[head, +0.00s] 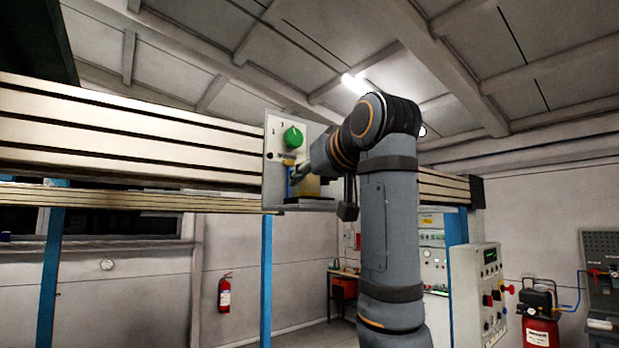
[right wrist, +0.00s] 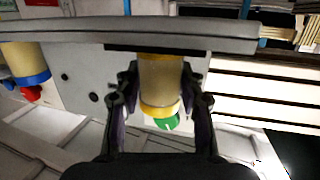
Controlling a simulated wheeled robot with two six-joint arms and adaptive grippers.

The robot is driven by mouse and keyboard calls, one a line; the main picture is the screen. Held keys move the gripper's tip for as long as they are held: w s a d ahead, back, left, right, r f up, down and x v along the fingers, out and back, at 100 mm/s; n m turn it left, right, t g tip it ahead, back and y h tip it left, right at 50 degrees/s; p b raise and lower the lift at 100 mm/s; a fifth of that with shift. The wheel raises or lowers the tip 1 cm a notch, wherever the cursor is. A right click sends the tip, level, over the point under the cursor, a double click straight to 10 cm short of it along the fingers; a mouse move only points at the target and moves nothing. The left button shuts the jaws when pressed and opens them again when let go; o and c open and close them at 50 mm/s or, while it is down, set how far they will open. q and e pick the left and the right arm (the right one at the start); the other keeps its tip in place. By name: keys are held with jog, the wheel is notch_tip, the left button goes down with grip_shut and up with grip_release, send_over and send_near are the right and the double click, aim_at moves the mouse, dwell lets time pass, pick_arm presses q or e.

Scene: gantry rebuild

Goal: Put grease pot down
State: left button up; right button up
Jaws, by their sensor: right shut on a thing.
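The grease pot (right wrist: 160,78) is a tan cylinder with a yellow band, between the two fingers of my right gripper (right wrist: 160,70) in the right wrist view. That view looks upside down. My right gripper is shut on the pot. The pot's base end meets a dark pad (right wrist: 120,48) at the grey shelf (right wrist: 70,32); I cannot tell whether it rests there. In the head view the shelf (head: 300,207) juts from a panel with a green knob (head: 293,137), and my right gripper (head: 302,172) is in front of the panel, partly hidden. My left gripper is not in view.
A second tan pot with a blue band (right wrist: 25,62) is at the left in the right wrist view, near a red knob (right wrist: 28,93). The long slotted gantry beam (head: 130,130) runs behind the panel. A control box (head: 480,290) stands at the right.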

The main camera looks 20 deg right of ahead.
aim_at(313, 178)
jog(key=shift+s+f, duration=0.1)
jog(key=shift+f, duration=0.2)
jog(key=o, duration=1.2)
jog(key=shift+a, duration=0.1)
jog(key=shift+o, duration=0.2)
jog(key=shift+r, duration=0.1)
jog(key=shift+r+p, duration=0.4)
jog(key=shift+r, duration=0.15)
jog(key=s+b, duration=0.3)
jog(key=shift+d+f, duration=0.25)
jog(key=shift+f, duration=0.15)
jog(key=s+d+r+b, duration=0.1)
jog(key=s+b, duration=0.3)
jog(key=s, duration=0.4)
jog(key=shift+s+r, duration=0.3)
jog(key=shift+r, duration=0.2)
